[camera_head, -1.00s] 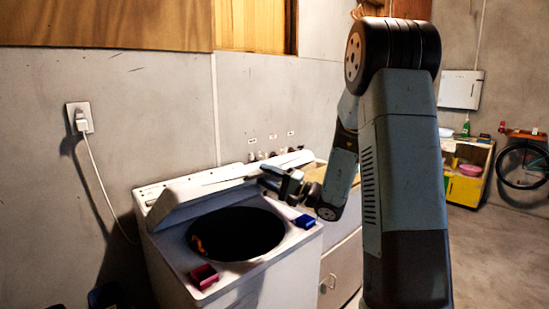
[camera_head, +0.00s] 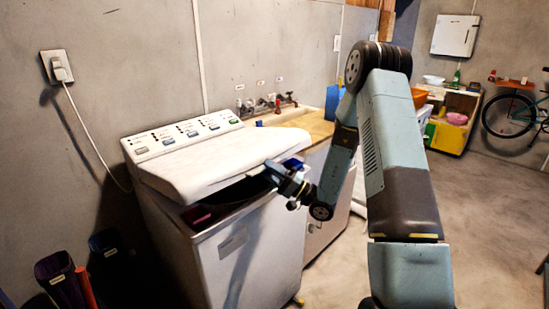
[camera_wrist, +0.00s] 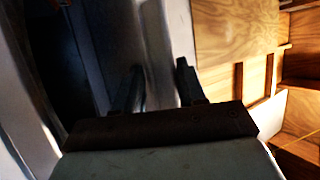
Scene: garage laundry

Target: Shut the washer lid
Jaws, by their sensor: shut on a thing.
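The white washer lid (camera_head: 215,162) is tilted low over the washer's opening in the head view, with a dark gap under its front edge. The washer (camera_head: 250,250) is a white top-loader with a row of buttons on its back panel. My gripper (camera_head: 268,172) is at the lid's right front edge and shut on it. In the wrist view the dark fingers (camera_wrist: 158,88) stand on either side of the pale lid edge (camera_wrist: 155,40). The drum is mostly hidden under the lid.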

